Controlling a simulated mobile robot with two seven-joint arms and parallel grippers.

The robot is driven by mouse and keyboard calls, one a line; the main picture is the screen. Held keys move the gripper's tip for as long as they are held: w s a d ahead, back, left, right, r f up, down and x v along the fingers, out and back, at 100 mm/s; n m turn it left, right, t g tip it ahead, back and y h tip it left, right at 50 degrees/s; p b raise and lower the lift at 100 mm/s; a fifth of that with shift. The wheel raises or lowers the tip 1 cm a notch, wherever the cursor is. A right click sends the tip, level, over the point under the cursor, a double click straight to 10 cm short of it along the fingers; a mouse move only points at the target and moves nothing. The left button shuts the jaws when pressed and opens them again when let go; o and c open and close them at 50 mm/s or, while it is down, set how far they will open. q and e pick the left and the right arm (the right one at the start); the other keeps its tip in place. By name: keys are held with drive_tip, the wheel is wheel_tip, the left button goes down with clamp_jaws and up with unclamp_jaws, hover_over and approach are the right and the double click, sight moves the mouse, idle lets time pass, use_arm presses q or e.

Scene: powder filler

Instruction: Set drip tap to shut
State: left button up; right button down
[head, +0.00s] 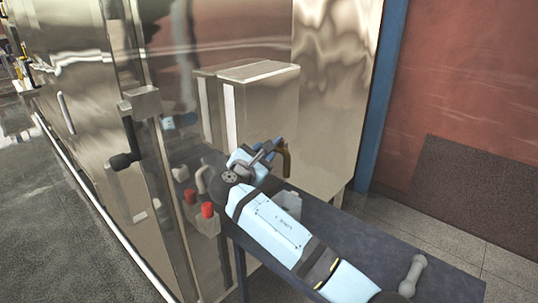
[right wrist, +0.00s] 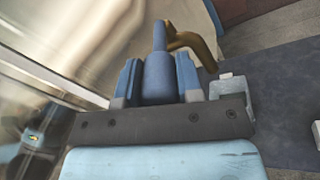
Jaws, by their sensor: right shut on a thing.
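The drip tap has a blue-grey handle and body (right wrist: 158,78) and a bent brown spout (right wrist: 195,42). In the head view the brown spout (head: 284,158) shows just right of my right gripper (head: 266,150), in front of the steel cabinet. In the right wrist view my right gripper (right wrist: 158,85) has one finger on each side of the blue-grey part and is shut on it. The fingers hide part of the tap in the head view, so the handle's exact angle is hard to tell there. My left gripper is not in view.
A dark table (head: 350,232) runs below my right arm. A small grey box (head: 290,203) stands on it, and a pale dumbbell-shaped thing (head: 412,275) lies at the front right. A red knob (head: 207,210) and a black door handle (head: 125,158) stick out at the left.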

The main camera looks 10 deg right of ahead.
drive_tip(key=shift+w+a+r+m+g+h, duration=0.1)
drive_tip(key=shift+w+a+m+g+h, duration=0.25)
drive_tip(key=shift+a+m+g+h, duration=0.25)
drive_tip(key=shift+d, duration=0.1)
drive_tip(key=c, duration=0.8)
unclamp_jaws()
drive_tip(key=shift+w, duration=0.1)
drive_tip(key=b+v, duration=0.2)
drive_tip(key=v, duration=1.2)
drive_tip(key=shift+w+b, duration=0.15)
drive_tip(key=shift+b, duration=0.15)
